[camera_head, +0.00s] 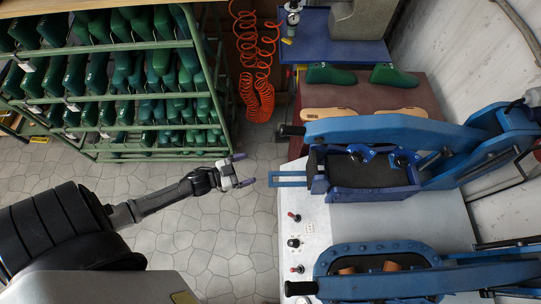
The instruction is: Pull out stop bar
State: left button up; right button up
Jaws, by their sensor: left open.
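A blue slotted bar (284,174), which looks like the stop bar, sticks out to the left from the upper blue press (372,183). Its left end hangs over the edge of the grey machine table. My left gripper (243,170) reaches in from the left. Its two purple-tipped fingers are apart and empty, pointing right toward the bar. A gap of floor shows between the fingertips and the bar's end, so they do not touch. My right gripper is not in view.
A green rack (120,97) full of green shoe lasts stands at upper left. Knobs (293,242) sit on the table's left side. A second blue press (380,268) is at lower right. An orange coiled hose (257,70) hangs above. Tiled floor is clear below the gripper.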

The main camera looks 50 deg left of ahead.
aim_at(271, 179)
pick_arm(q)
jog(key=s+a+f+m+g+h+b, duration=0.1)
jog(key=s+a+f+m+h+b, duration=0.15)
jog(key=s+f+h+b, duration=0.35)
jog(key=shift+m+g, duration=0.35)
jog(key=shift+g, duration=0.05)
jog(key=shift+w+a+f+p+x, duration=0.15)
jog(key=shift+f+x, duration=0.15)
jog(key=shift+x, duration=2.15)
jog(key=shift+w+a+f+p+x, duration=0.2)
jog(key=shift+f+x, duration=0.1)
jog(key=shift+x, duration=2.15)
jog(key=shift+w+a+f+p+x, duration=0.15)
jog(key=shift+f+x, duration=0.1)
jog(key=shift+x, duration=2.2)
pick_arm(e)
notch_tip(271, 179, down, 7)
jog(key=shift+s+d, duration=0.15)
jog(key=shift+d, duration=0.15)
